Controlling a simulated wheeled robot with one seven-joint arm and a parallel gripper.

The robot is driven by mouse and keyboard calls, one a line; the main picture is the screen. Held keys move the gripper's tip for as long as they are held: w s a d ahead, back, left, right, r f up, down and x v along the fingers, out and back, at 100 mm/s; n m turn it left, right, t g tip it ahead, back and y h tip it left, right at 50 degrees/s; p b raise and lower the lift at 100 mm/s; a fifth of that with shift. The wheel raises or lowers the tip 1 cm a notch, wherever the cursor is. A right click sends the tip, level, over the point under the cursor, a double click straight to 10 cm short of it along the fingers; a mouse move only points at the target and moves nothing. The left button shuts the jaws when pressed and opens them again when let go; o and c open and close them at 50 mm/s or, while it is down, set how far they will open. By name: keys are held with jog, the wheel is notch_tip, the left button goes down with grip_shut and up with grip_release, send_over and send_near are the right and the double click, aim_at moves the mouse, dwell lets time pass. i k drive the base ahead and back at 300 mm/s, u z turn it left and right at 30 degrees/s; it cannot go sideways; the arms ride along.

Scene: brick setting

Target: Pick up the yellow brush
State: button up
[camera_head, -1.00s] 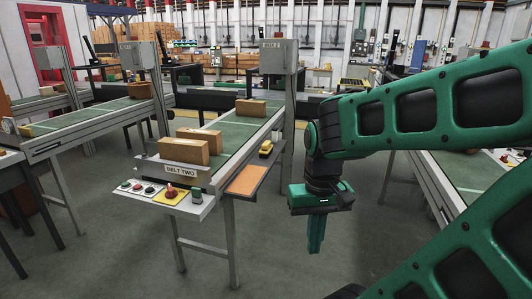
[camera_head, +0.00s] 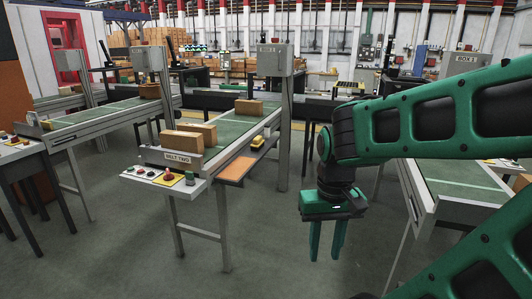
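A small yellow object that looks like the yellow brush (camera_head: 257,142) lies at the far end of the orange-topped side shelf (camera_head: 236,170) beside belt two. It is too small to make out its bristles. My gripper (camera_head: 328,254) hangs with its green fingers pointing down, to the right of the shelf and apart from it. A gap shows between the fingers, and nothing is in it. The brush is not hidden by my arm.
Belt two (camera_head: 233,128) carries several cardboard boxes (camera_head: 182,144). Its front panel (camera_head: 163,177) has buttons and a red knob. A grey post (camera_head: 284,130) stands behind the shelf. Another belt (camera_head: 465,190) is at the right. The floor (camera_head: 290,235) between them is clear.

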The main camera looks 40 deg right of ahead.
aim_at(258, 144)
jog(key=k, duration=0.55)
jog(key=z, duration=0.65)
jog(key=i, duration=1.1)
jog(key=z, duration=0.45)
jog(key=i, duration=1.2)
jog(key=u, duration=0.8)
jog(key=i, duration=0.7)
jog(key=u, duration=0.4)
